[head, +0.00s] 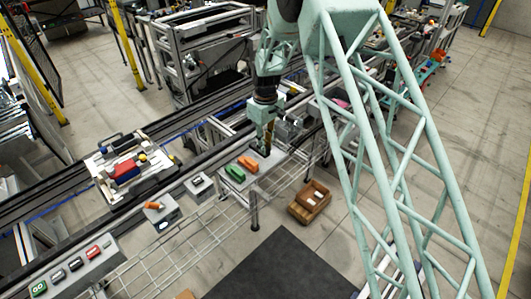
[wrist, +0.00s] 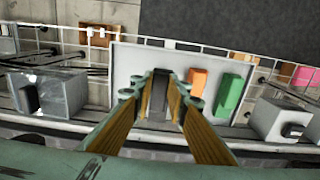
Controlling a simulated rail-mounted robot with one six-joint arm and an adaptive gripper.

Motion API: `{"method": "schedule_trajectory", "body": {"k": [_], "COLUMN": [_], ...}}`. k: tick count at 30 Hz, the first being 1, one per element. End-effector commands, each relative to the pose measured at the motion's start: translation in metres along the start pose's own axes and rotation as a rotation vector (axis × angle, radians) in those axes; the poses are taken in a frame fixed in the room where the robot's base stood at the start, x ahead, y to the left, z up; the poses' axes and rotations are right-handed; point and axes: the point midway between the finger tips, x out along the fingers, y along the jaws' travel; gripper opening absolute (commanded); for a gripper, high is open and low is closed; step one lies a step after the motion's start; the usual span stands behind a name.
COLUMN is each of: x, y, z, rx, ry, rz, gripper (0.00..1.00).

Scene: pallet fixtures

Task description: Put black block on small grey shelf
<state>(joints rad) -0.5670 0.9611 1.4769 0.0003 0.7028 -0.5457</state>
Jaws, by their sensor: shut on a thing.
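My gripper (head: 266,147) points down over the right part of a large light-grey shelf (wrist: 123,75). In the wrist view its two wood-coloured fingers are shut on a black block (wrist: 160,92). I cannot tell whether the block touches the shelf or hangs just above it. An orange block (head: 248,163) and a green block (head: 234,174) lie on the same shelf. A small grey shelf (head: 196,191) with a small dark item on it stands left of the large one.
A small shelf with an orange item (head: 154,206) stands further left. A brown box (head: 310,201) is on the right. A tray of coloured parts (head: 128,168) lies across the rail. Wire mesh rails run along the shelves. A dark mat (head: 275,270) covers the floor in front.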

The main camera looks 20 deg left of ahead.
Motion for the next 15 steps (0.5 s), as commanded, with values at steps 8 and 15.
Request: {"method": "schedule_trajectory", "body": {"k": [8, 15], "x": [0.025, 0.036], "y": [0.000, 0.000], "z": [0.000, 0.000], "rx": [0.000, 0.000], "ry": [-0.001, 0.000], "rz": [-0.001, 0.000], "gripper": [0.03, 0.03]}}
